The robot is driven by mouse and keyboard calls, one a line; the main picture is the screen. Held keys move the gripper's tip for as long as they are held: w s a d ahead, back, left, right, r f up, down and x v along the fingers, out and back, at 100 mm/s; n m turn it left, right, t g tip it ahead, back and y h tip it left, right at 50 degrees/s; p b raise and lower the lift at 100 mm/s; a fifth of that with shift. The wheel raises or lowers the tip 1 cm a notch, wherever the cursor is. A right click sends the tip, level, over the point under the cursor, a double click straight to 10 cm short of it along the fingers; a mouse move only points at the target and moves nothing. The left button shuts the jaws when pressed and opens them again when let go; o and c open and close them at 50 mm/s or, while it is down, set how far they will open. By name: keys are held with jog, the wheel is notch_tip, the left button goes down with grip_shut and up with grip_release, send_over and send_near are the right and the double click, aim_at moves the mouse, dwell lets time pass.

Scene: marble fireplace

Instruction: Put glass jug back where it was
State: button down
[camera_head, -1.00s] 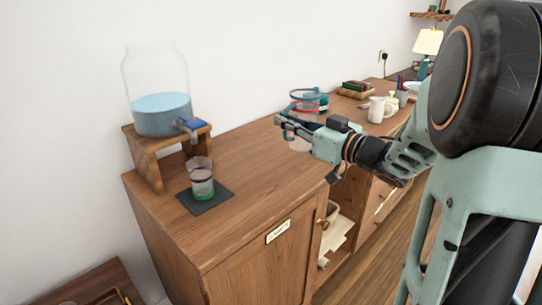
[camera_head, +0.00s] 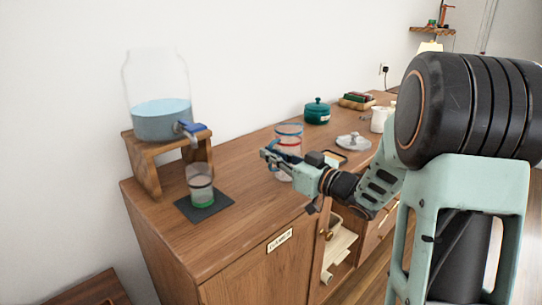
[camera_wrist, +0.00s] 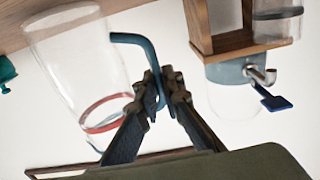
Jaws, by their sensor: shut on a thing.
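The glass jug (camera_head: 290,133) is clear, with a blue rim, a red band and a blue handle. In the head view it is beside my gripper (camera_head: 266,157), partly hidden by it, over the wooden cabinet top. The wrist view shows the jug (camera_wrist: 82,58) at the left, with its blue handle (camera_wrist: 131,38) running between the fingertips of my gripper (camera_wrist: 163,85). My gripper is shut on the handle. I cannot tell whether the jug's base touches the cabinet top.
A water dispenser (camera_head: 160,118) stands on a wooden stand (camera_head: 146,172) at the left. Below its tap, a glass with a green band (camera_head: 200,184) stands on a dark mat (camera_head: 222,205). A teal pot (camera_head: 317,114), grey dish (camera_head: 353,143) and white mug (camera_head: 379,121) stand farther back.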

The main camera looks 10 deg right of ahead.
jog(key=c, duration=2.5)
grip_release()
jog(key=shift+f, duration=0.25)
jog(key=shift+c, duration=0.2)
jog(key=o, duration=0.4)
jog(key=shift+o, duration=0.2)
jog(key=shift+r, duration=0.1)
jog(key=shift+r, duration=0.2)
jog(key=p+v, duration=0.2)
jog(key=v, duration=1)
